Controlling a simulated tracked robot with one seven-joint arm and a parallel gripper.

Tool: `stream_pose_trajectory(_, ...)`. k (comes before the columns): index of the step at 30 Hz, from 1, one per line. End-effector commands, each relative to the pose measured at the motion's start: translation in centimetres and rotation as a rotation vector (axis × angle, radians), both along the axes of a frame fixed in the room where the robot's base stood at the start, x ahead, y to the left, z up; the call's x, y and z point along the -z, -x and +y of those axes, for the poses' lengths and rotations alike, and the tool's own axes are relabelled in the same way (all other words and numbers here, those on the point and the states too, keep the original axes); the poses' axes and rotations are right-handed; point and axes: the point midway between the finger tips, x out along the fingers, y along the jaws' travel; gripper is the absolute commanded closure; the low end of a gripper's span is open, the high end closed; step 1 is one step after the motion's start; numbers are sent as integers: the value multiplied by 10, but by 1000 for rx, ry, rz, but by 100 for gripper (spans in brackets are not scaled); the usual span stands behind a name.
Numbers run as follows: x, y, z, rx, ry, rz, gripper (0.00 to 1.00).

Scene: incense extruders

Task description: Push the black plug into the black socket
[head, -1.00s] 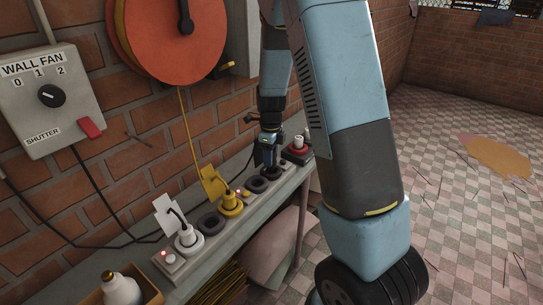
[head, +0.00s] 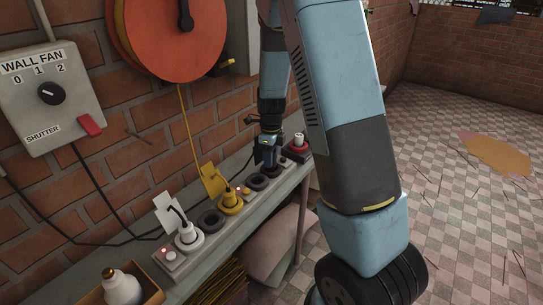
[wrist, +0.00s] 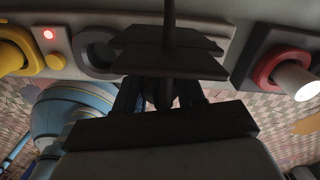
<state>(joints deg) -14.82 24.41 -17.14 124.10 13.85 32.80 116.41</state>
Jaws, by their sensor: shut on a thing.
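My gripper (head: 268,164) points down over the far part of the socket strip (head: 205,245) in the head view, shut on the dark plug. In the wrist view the black plug (wrist: 168,62) is a dark shape with a stem at the centre, between the dark fingers. A black ring-shaped socket (head: 257,183) shows just in front of my gripper; a dark ring (wrist: 92,50) shows left of the plug in the wrist view.
A yellow plug (head: 230,202) and a white plug (head: 187,238) stand in nearer sockets, with upright tags. The brick wall and cable reel (head: 165,35) border the left.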

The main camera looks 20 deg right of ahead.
Motion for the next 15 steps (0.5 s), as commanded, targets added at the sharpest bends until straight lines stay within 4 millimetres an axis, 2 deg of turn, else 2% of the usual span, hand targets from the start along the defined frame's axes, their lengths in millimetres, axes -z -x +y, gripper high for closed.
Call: stream_pose_trajectory(15,9,0,0,1,0,0,92)
